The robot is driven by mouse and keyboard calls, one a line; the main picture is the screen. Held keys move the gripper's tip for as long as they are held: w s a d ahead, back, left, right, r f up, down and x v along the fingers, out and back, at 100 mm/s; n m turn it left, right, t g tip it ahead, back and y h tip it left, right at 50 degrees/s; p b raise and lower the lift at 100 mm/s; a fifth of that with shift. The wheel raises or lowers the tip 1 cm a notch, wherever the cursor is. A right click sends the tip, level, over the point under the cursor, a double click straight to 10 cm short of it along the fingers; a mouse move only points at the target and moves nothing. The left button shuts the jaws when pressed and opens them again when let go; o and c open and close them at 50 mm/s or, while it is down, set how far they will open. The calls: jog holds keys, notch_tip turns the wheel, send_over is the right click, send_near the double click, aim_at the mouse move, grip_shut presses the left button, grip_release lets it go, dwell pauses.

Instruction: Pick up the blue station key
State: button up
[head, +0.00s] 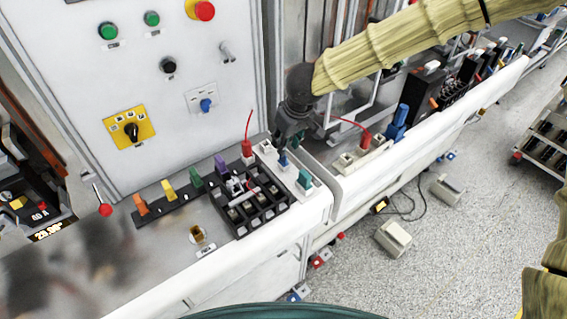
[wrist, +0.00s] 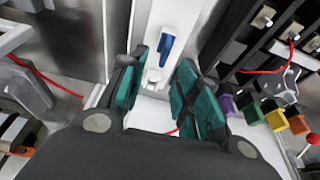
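The blue station key (head: 284,159) stands on a white strip at the bench's right end in the head view. In the wrist view, the blue key (wrist: 166,46) lies upright in the picture on the white strip, just beyond my fingertips. My gripper (head: 286,138) points down just above the key in the head view. In the wrist view, its green-padded fingers (wrist: 163,90) are apart with nothing visible held between them. The fingers partly hide the key's surroundings, and I cannot tell whether they touch it.
A black rack (head: 262,222) and a row of coloured levers (head: 195,178) lie left. A grey cabinet (head: 150,60) rises behind. A larger blue handle (head: 397,122) stands right.

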aim_at(283, 161)
jog(key=shift+f, duration=0.65)
jog(key=shift+s+p+x, duration=0.1)
jog(key=shift+p+x, duration=0.25)
jog(key=shift+x, duration=0.75)
jog(key=shift+s+p+x, duration=0.15)
jog(key=shift+p+x, duration=0.15)
jog(key=shift+x, duration=0.85)
jog(key=shift+c, duration=0.2)
grip_shut()
